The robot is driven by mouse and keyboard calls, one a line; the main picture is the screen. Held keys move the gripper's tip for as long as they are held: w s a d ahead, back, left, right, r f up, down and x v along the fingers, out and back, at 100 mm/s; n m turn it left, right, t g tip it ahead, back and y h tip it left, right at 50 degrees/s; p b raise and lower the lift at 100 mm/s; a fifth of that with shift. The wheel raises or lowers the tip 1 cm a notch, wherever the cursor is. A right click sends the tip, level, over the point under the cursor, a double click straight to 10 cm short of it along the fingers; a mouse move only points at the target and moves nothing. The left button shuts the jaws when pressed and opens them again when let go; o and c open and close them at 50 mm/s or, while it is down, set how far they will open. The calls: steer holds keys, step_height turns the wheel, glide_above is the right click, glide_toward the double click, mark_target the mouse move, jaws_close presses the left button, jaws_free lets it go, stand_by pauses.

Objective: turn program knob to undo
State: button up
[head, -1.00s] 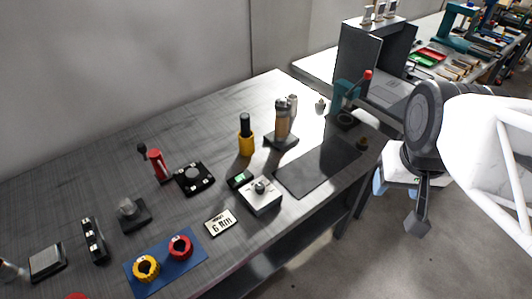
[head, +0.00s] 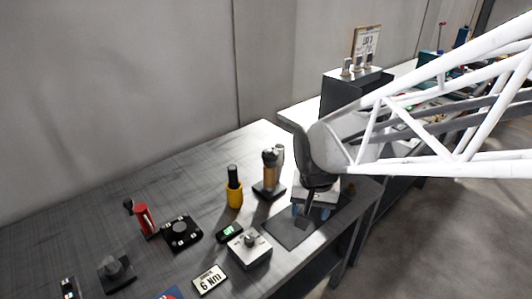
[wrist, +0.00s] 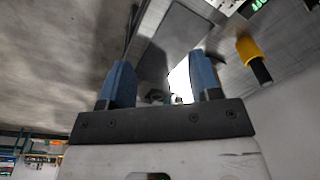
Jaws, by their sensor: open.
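A silver box with a grey knob on top (head: 250,243) stands near the front edge of the table. A small green-lit display (head: 229,232) sits just behind it, and a white card marked 6 MIN (head: 210,280) lies at its front left. A black square dial unit (head: 181,231) is farther left. I cannot tell for certain which is the program knob. My gripper (head: 310,211) is to the right of the silver box, above the dark mat. Its blue fingers (wrist: 162,85) are apart with nothing between them in the wrist view.
A yellow holder with a black handle (head: 235,190) and a brown-and-black grinder-like item (head: 269,176) stand behind the box. A red tool (head: 143,218) and a grey knob on a black base (head: 116,270) are at left. The dark mat (head: 285,232) is bare.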

steer(key=w+a+f, duration=0.3)
steer(key=a+f, duration=0.2)
steer(key=a, duration=0.2)
steer(key=m+g, duration=0.1)
glide_above(249, 239)
step_height(249, 239, down, 7)
steer(key=shift+s+f, duration=0.1)
steer(key=shift+f, duration=0.1)
steer(key=shift+f, duration=3.8)
steer(key=c, duration=0.9)
steer(key=shift+c, duration=0.2)
